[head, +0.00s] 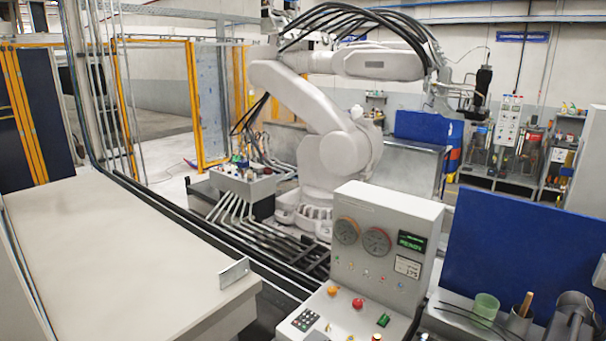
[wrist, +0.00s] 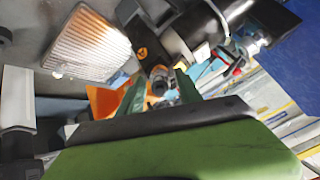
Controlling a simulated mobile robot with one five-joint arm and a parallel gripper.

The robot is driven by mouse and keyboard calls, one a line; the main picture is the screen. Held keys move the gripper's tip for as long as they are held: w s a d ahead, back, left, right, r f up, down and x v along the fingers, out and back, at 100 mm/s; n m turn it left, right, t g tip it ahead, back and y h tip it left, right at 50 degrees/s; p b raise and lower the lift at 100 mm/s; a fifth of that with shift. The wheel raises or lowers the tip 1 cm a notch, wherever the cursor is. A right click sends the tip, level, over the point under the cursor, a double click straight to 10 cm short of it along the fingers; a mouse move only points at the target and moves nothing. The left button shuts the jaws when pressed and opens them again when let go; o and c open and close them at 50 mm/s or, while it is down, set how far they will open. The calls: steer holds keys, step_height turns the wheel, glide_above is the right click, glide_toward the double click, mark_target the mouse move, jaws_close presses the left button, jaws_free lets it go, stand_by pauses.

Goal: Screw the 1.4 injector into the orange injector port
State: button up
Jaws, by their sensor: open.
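My gripper (wrist: 160,92) shows in the wrist view as two green fingers above a broad green and black body. The fingers stand apart, so it is open. A small dark, round-ended part (wrist: 159,82) shows between and beyond the fingertips; I cannot tell whether it is the injector or whether a finger touches it. An orange piece (wrist: 104,101) lies just left of the fingers, partly hidden by them. I cannot tell whether it is the orange injector port. In the head view I cannot make out my gripper, the injector or the port.
In the wrist view, a bright ribbed panel (wrist: 88,42) and a black cylinder (wrist: 190,28) crowd the space beyond my gripper. In the head view, a white industrial arm (head: 335,150) stands behind a gauge console (head: 385,235).

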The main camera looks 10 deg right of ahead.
steer(key=n, duration=0.3)
steer(key=shift+n, duration=0.3)
steer(key=n, duration=0.8)
steer(key=shift+n, duration=0.9)
steer(key=n, duration=1)
